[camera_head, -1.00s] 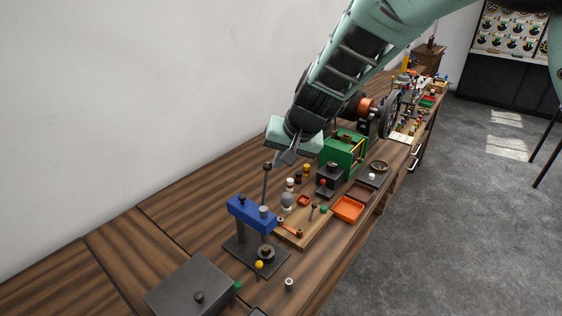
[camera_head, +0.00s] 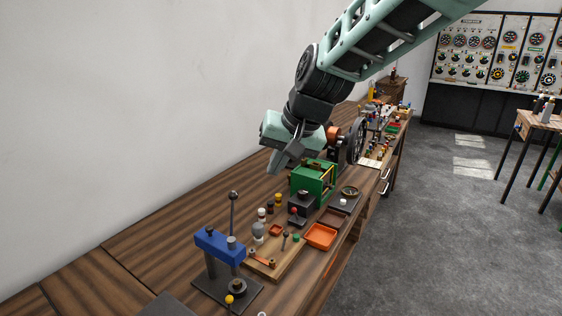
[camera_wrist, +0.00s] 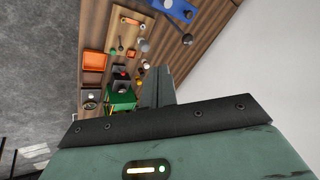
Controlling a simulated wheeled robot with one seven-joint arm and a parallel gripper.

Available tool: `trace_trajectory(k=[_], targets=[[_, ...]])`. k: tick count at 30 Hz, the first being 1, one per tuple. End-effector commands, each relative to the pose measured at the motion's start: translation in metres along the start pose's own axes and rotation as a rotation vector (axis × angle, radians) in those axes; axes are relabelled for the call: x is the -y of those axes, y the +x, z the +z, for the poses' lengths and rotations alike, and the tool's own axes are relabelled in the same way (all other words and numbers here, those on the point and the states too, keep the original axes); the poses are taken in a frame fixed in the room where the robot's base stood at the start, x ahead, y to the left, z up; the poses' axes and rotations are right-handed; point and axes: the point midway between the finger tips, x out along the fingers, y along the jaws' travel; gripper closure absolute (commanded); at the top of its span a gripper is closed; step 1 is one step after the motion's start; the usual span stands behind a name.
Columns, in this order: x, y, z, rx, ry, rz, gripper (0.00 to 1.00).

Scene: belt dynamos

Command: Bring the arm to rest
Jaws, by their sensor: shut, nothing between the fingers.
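My gripper (camera_head: 280,162) hangs from the arm above the workbench, its fingers pointing down and a little left in the head view. It is shut and empty. The fingers also show in the wrist view (camera_wrist: 158,88), held together above the bench. The wooden workbench (camera_head: 150,240) runs along the wall. In the head view my gripper appears between the green machine (camera_head: 313,180) and the wall, clear of the blue press (camera_head: 220,246). I see no contact with anything on the bench.
An orange tray (camera_head: 320,236), a wooden board (camera_head: 284,262) with small parts, and a black flywheel (camera_head: 356,141) stand on the bench. A control panel (camera_head: 490,55) is at the back right. A small table (camera_head: 541,121) stands at the right. The grey floor (camera_head: 430,220) is clear.

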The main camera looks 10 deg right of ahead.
Motion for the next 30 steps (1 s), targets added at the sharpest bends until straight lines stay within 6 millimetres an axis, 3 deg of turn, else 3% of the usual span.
trace_trajectory(k=[5,8,11,18,21,25,30], targets=[[0.0,-0.016,0.0,-0.001,-0.001,-0.001,1.0],[-0.005,-0.015,0.015,0.026,-0.013,0.0,1.0],[-0.015,-0.006,0.054,0.092,-0.056,0.0,1.0],[-0.055,0.003,0.205,0.296,-0.321,0.04,1.0],[-0.077,0.002,0.258,0.354,-0.445,0.08,1.0],[-0.104,0.0,0.304,0.403,-0.572,0.132,1.0],[-0.12,-0.002,0.327,0.428,-0.645,0.167,1.0]])
